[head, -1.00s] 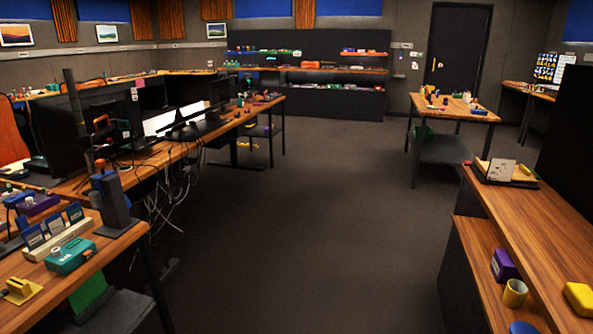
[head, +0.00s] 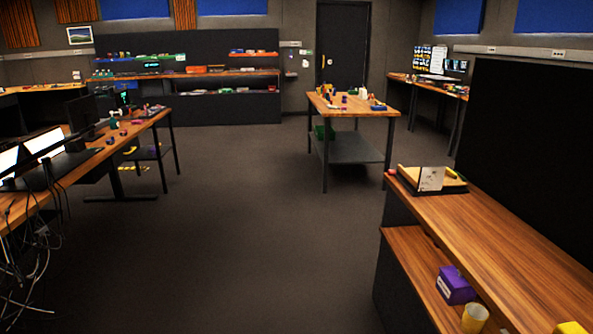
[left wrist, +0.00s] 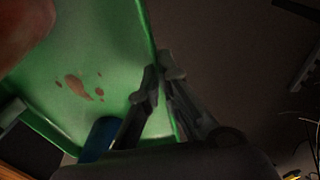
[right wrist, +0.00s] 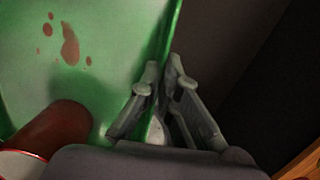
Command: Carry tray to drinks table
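A green tray with reddish-brown blotches shows in the left wrist view (left wrist: 115,45) and the right wrist view (right wrist: 120,35). My left gripper (left wrist: 160,78) is shut on one rim. My right gripper (right wrist: 165,78) is shut on another part of the rim. A blue object (left wrist: 100,138) and a red-brown rounded object (right wrist: 60,130) are on or over the tray. Neither gripper nor the tray shows in the head view. A wooden table (head: 345,106) with small items and a grey lower shelf stands ahead; I cannot tell whether it is the drinks table.
A wooden counter (head: 505,240) with a lower shelf fills the right, close to me. A long desk (head: 90,165) with monitors and hanging cables (head: 25,250) runs along the left. Dark floor (head: 240,230) lies open between them. Shelving (head: 190,105) and a door (head: 343,45) are behind.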

